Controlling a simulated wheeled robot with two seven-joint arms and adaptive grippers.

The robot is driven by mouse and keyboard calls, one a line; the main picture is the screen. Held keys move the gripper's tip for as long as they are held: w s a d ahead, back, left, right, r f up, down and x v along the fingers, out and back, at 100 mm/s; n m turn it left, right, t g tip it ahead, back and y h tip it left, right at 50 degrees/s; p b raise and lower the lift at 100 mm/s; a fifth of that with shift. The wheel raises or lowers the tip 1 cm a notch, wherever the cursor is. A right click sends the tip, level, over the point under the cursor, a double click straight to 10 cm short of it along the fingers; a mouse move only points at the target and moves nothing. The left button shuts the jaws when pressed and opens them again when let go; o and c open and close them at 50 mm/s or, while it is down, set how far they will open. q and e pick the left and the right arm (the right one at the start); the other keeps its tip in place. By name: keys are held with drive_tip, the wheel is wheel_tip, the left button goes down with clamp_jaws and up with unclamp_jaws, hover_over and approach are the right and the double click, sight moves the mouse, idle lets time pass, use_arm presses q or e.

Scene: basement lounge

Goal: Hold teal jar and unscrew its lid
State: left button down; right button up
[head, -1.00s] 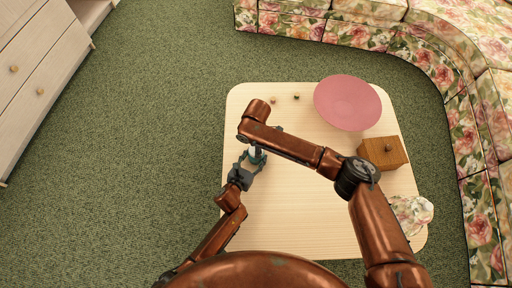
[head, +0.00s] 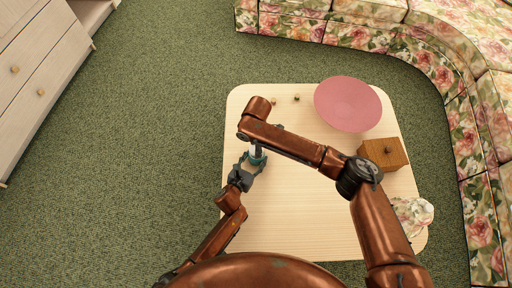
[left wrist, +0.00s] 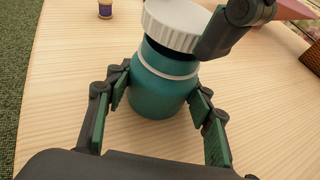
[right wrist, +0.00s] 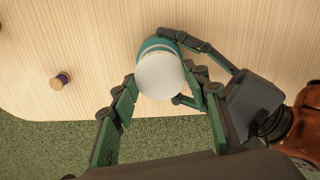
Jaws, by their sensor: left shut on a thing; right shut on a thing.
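The teal jar (left wrist: 160,85) stands upright on the table between the fingers of my left gripper (left wrist: 155,105), which is shut on its body. The jar (head: 257,160) is small and partly hidden in the head view. Its white ribbed lid (left wrist: 178,22) is above the jar mouth and looks tilted in the left wrist view. A dark band shows between lid and white neck ring; I cannot tell if they still touch. My right gripper (right wrist: 160,85) is shut on the lid (right wrist: 160,75) from above; its fingertips are mostly hidden in the head view.
The light wood table (head: 310,220) has bare room right of the jar. A pink plate (head: 347,104), a brown wooden box (head: 383,153) and a floral item (head: 411,214) are along its right side. Two small pieces (head: 274,100) (head: 296,98) lie near the far edge.

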use_arm(q)
drive_tip(key=shift+s+a+f, duration=0.1)
drive_tip(key=shift+s+f, duration=0.05)
drive_tip(key=shift+f, duration=0.2)
use_arm(e)
drive_tip(key=shift+r, duration=1.95)
use_arm(q)
drive_tip(key=c, duration=1.3)
unclamp_jaws()
drive_tip(key=o, duration=0.4)
drive_tip(key=shift+r, duration=0.2)
drive_tip(key=shift+o, duration=0.2)
